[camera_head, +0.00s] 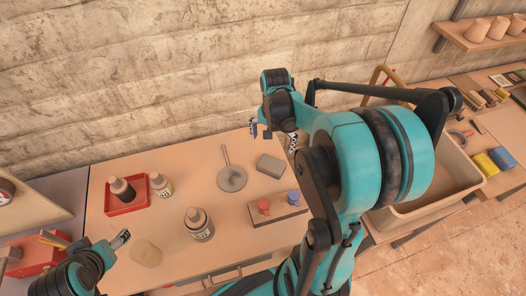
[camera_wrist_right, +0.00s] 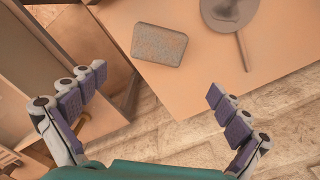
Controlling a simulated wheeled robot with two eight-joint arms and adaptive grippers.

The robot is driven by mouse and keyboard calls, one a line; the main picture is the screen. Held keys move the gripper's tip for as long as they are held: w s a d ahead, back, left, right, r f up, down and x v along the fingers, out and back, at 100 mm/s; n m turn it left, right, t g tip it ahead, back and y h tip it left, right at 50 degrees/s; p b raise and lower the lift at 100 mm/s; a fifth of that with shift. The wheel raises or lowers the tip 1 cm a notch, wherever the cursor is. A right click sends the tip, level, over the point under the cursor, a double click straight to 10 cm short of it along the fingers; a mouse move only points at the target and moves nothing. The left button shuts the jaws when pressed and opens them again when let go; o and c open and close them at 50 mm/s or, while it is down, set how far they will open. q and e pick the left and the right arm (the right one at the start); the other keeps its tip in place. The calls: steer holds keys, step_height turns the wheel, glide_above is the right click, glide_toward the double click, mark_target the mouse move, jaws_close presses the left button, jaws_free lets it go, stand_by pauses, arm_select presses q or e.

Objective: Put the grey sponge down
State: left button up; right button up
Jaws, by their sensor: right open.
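The grey sponge (camera_head: 270,165) lies flat on the wooden table, near its back right part. It also shows at the top of the right wrist view (camera_wrist_right: 158,45), with nothing gripping it. My right gripper (camera_head: 272,136) is open and empty, just behind the sponge in the head view. In the right wrist view its fingers (camera_wrist_right: 158,84) are spread wide, with a clear gap between them and the sponge apart from both. My left gripper (camera_head: 121,238) is at the lower left over the table's front left part; whether it is open or shut does not show.
A round grey tool with a handle (camera_head: 232,179) lies left of the sponge. A block with red and blue knobs (camera_head: 277,212) lies in front. Dark bottles (camera_head: 199,225) and a red tray (camera_head: 140,204) stand left. A large bin (camera_head: 468,178) is right, partly behind my right arm.

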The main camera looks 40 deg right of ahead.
steer(key=s+a+r+n+t, duration=0.3)
steer(key=a+n, duration=0.3)
steer(key=a, duration=0.2)
steer(key=s+a+r+n+t, duration=0.3)
steer(key=a+n, duration=0.3)
steer(key=a, duration=0.3)
steer(key=shift+s+r+t, duration=0.2)
steer(key=shift+r+t, duration=0.3)
steer(key=shift+a, duration=0.1)
